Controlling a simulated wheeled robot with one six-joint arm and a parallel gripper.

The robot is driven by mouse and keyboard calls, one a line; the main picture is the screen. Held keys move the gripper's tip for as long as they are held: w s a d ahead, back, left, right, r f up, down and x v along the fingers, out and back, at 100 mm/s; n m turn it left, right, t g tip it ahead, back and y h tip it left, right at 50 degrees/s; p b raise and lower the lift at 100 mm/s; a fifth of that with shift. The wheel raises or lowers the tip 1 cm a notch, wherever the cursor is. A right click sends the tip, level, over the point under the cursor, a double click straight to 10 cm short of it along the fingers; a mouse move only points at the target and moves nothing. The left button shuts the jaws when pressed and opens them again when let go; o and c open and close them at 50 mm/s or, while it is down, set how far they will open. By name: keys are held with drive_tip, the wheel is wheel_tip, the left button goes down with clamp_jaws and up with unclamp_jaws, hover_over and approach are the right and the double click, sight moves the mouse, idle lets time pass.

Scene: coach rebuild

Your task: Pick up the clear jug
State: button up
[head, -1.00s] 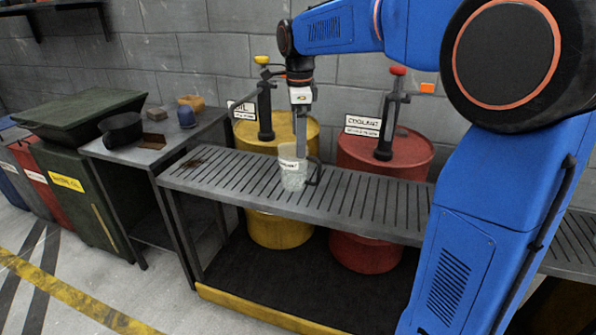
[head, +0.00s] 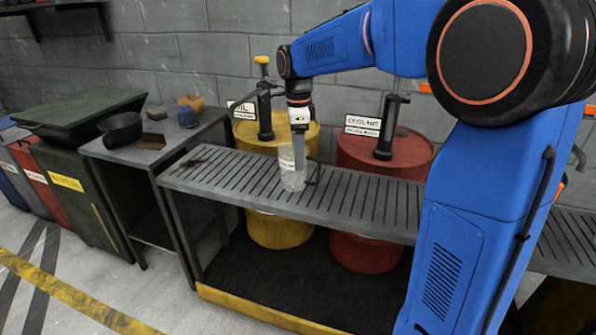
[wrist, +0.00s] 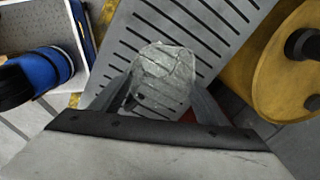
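The clear jug (head: 292,172) stands on the slatted grey bench top in the head view, in front of the yellow drum. It has a pale label and a dark handle on its right side. In the wrist view the jug (wrist: 164,75) lies between the two fingers, seen from above. My gripper (head: 299,150) points down over the jug, with its fingers at the jug's upper part. In the wrist view the fingers of my gripper (wrist: 162,98) stand apart on either side of the jug. Any contact is hard to make out.
The slatted bench (head: 370,205) is clear right of the jug. Behind it stand a yellow oil drum (head: 275,232) and a red coolant drum (head: 365,252), each with an upright pump. A side table (head: 165,155) at left holds a dark bowl (head: 121,130) and small items.

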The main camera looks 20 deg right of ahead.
drive_tip(key=c, duration=0.5)
drive_tip(key=shift+r, duration=0.1)
drive_tip(key=shift+c, duration=0.2)
